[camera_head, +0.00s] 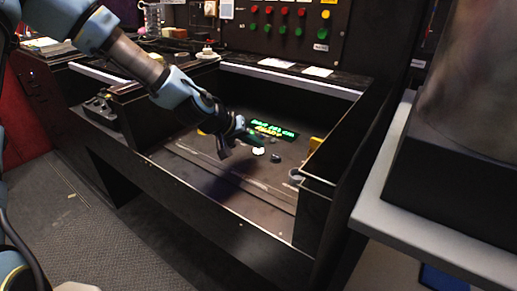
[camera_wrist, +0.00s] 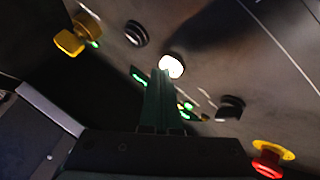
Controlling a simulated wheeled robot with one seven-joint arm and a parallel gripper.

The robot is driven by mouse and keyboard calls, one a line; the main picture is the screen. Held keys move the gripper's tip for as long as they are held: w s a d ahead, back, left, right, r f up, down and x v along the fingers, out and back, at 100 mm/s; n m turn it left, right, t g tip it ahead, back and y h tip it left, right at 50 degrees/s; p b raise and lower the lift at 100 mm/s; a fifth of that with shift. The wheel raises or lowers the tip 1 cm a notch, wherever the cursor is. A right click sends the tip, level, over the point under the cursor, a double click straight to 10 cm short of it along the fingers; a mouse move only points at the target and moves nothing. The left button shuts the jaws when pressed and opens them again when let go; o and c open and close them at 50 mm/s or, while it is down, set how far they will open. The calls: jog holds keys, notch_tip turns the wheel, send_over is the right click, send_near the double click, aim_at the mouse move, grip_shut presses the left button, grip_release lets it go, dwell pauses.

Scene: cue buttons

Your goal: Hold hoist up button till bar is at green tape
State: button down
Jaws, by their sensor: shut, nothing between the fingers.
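A white, lit button (camera_wrist: 171,66) sits on the dark panel in the wrist view. It also shows as a small white spot in the head view (camera_head: 258,151). My gripper (camera_wrist: 163,74) is shut and empty, its dark green fingers pointing at the lower left edge of the white button. Its end also shows in the head view (camera_head: 250,139), just above the button. I cannot tell whether the fingertips touch it. No label is readable, so I cannot tell which button is hoist up. I cannot make out the bar or the green tape.
Black knobs (camera_wrist: 136,33) (camera_wrist: 230,107) flank the white button. A yellow block (camera_wrist: 75,40) and a red-and-yellow button (camera_wrist: 270,158) stand farther out. A display with green and yellow text (camera_head: 270,130) lies behind. Console walls (camera_head: 335,165) rise at the right. A back panel (camera_head: 285,40) carries red and green buttons.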

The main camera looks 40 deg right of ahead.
aim_at(255, 151)
jog(key=shift+r+p, duration=0.35)
jog(key=shift+r, duration=0.25)
jog(key=shift+r, duration=0.1)
notch_tip(255, 151, up, 5)
jog(key=p, duration=0.4)
dwell(0.5)
